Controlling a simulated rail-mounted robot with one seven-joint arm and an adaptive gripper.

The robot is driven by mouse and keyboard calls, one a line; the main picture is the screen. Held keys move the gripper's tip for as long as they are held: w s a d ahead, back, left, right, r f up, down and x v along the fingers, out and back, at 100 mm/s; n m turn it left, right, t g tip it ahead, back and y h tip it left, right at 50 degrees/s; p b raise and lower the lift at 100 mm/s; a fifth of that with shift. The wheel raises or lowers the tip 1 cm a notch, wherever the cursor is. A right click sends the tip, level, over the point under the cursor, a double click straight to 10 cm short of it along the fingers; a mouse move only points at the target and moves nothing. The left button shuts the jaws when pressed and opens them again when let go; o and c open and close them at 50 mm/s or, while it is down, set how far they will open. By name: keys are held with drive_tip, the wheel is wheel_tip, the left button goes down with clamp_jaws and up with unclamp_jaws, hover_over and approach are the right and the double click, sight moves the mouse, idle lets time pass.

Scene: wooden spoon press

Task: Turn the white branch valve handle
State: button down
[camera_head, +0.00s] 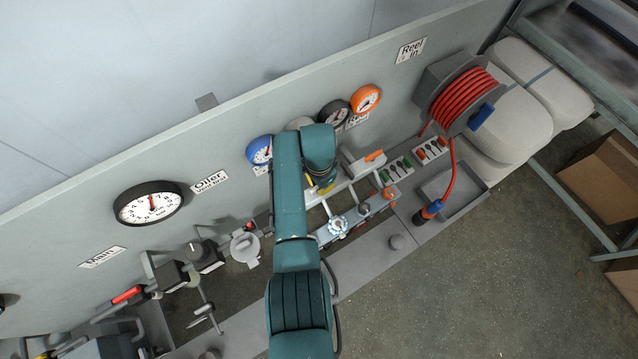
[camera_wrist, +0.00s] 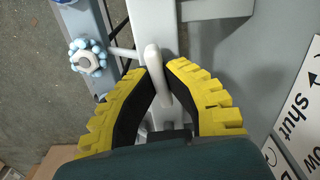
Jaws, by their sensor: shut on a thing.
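In the wrist view, the white valve handle (camera_wrist: 153,58) is a smooth, rounded lever. My gripper (camera_wrist: 160,75) has yellow ribbed fingers with black inner pads, and its tips are closed on the handle, one on each side. The lower end of the handle runs down between the fingers, and its base is partly hidden by them. In the head view, my teal arm covers the handle, and only bits of yellow from my gripper (camera_head: 321,189) show beside the pipework.
A light blue knob (camera_wrist: 88,57) stands left of the handle; it also shows in the head view (camera_head: 337,226). Blue (camera_head: 260,150), black (camera_head: 333,113) and orange (camera_head: 366,98) gauges line the panel behind. A red hose reel (camera_head: 465,97) is at right. A "shut" sign (camera_wrist: 302,105) is close by.

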drive_tip(key=shift+s+f+m, duration=0.1)
drive_tip(key=shift+f+m, duration=0.05)
drive_tip(key=shift+m, duration=0.45)
drive_tip(key=c, duration=1.1)
unclamp_jaws()
wheel_tip(320, 180, up, 12)
drive_tip(key=shift+r, duration=0.2)
